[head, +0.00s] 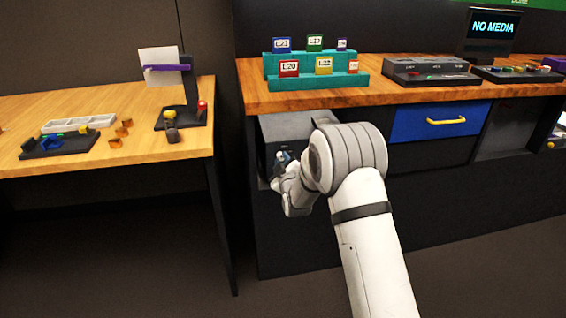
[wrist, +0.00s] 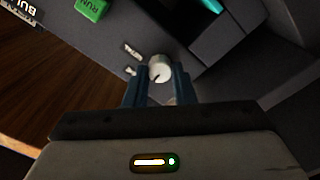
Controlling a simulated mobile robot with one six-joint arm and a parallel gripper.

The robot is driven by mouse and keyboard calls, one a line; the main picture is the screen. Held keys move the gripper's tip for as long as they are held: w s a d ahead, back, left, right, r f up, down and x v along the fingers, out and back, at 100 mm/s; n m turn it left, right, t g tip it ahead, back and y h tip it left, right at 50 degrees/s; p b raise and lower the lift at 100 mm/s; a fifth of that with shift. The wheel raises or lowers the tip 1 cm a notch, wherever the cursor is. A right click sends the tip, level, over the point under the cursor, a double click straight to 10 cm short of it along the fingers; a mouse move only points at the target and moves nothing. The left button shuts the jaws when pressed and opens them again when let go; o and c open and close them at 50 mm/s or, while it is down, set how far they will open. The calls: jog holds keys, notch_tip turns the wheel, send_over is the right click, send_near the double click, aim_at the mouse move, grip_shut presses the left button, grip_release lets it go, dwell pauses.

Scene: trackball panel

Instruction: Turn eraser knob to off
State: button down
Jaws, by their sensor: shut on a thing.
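A white round knob (wrist: 160,66) with a dark pointer line sits on a dark grey panel in the wrist view. I take it to be the eraser knob, though no label there names it legibly. My gripper (wrist: 158,76) has its blue fingers shut on the knob, one on each side. The pointer line faces toward the gripper, slightly left. In the head view my gripper (head: 284,158) is at the grey box (head: 292,125) under the right-hand counter. The knob is hidden there behind my arm.
A green RUN button (wrist: 91,8) and small white labels (wrist: 132,50) are near the knob. A blue drawer (head: 438,121) is right of my arm. The left table (head: 105,120) holds trays and a stand, with a gap between the two furniture pieces.

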jog(key=c, duration=1.2)
grip_release()
jog(key=p+v, duration=0.1)
jog(key=v, duration=0.6)
jog(key=shift+s, duration=0.4)
jog(key=shift+d, duration=0.1)
